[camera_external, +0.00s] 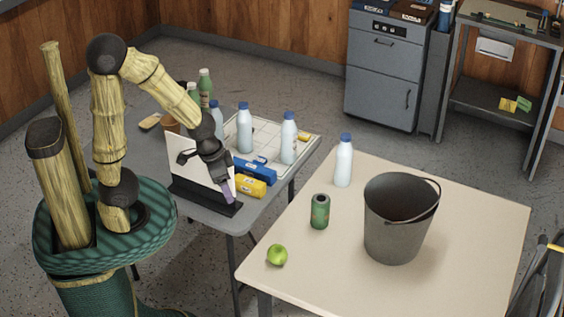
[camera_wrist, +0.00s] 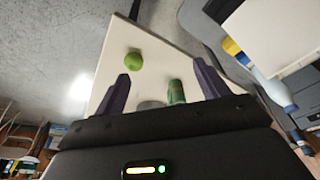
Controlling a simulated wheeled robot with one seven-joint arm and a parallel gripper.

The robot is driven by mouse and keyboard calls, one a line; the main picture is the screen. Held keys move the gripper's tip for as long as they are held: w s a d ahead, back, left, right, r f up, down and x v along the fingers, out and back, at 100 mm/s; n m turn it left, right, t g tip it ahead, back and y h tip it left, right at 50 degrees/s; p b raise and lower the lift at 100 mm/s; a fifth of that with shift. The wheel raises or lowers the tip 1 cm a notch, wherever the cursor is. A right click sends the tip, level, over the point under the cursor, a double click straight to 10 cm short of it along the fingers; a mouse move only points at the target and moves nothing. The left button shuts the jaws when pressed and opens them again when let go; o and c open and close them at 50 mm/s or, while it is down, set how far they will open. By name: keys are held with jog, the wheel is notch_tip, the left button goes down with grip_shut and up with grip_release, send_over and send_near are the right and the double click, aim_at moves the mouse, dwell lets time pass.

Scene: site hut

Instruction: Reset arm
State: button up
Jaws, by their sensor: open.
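My gripper (camera_external: 228,188) is above the grey table, in front of a white upright panel (camera_external: 187,157) in a black base. Its two purple fingers are apart with nothing between them. The wrist view also shows my open gripper (camera_wrist: 160,88), with a green apple (camera_wrist: 133,61) and a green can (camera_wrist: 176,92) beyond it. In the external view the apple (camera_external: 277,254) and can (camera_external: 320,211) stand apart on the beige table (camera_external: 470,215), away from my gripper.
A dark grey bucket (camera_external: 396,225) and a white bottle (camera_external: 343,160) stand on the beige table. The grey table holds a white tray (camera_external: 268,148), bottles (camera_external: 245,127), a blue box (camera_external: 256,170) and a yellow box (camera_external: 249,187) close to my gripper. A grey cabinet (camera_external: 383,90) stands behind.

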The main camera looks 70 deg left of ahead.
jog(key=w+p+v, duration=0.1)
jog(key=p+v, duration=0.4)
jog(key=v, duration=0.2)
jog(key=shift+w, duration=0.3)
jog(key=shift+r, duration=0.1)
dwell(0.5)
